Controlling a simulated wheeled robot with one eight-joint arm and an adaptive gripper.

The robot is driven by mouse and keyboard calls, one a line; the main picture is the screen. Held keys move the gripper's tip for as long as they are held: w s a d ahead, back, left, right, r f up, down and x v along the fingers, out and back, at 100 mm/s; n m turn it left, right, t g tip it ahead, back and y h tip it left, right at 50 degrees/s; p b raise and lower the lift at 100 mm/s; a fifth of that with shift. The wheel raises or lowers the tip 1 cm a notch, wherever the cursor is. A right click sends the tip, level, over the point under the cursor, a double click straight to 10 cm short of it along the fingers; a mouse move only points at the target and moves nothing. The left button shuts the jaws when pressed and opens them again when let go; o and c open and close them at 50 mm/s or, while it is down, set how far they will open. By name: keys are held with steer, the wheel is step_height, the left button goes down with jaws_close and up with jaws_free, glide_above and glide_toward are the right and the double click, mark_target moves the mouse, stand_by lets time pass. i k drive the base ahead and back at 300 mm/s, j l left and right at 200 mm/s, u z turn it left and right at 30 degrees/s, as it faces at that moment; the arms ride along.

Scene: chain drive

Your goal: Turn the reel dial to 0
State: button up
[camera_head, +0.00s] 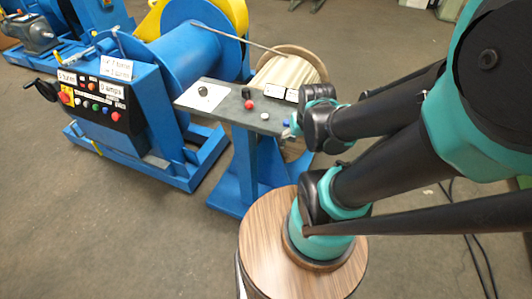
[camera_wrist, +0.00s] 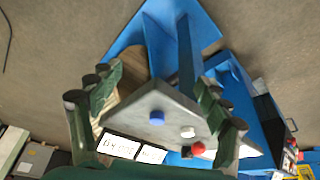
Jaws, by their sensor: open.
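A small grey control table (camera_head: 225,103) on a blue stand carries a white plate with a black knob (camera_head: 203,91), which may be the reel dial; its pointer is too small to read. A red ball knob (camera_head: 249,104), a black knob (camera_head: 246,92) and a blue button (camera_head: 286,122) sit farther right. My gripper (camera_wrist: 159,76) is open and empty above the table's right end. In the wrist view its fingers flank the blue button (camera_wrist: 157,117), with a white button (camera_wrist: 187,132) and the red knob (camera_wrist: 198,148) nearby. The black knob on the plate is not clear there.
A large blue winch machine (camera_head: 200,50) with a labelled control panel (camera_head: 100,105) stands left of the table. Two white labels (camera_wrist: 118,145) are on the table.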

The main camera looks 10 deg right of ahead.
mark_target(202, 91)
steer(key=k+l+z, duration=0.15)
steer(key=k, duration=0.5)
steer(key=j+z, duration=0.1)
steer(key=z, duration=0.35)
steer(key=j+z, duration=0.15)
steer(key=z, duration=0.3)
steer(key=j+z, duration=0.15)
steer(key=z, duration=0.3)
steer(key=j, duration=0.8)
steer(key=k+j, duration=0.15)
steer(key=j, duration=1.4)
steer(key=k+j, duration=0.15)
steer(key=j, duration=1.4)
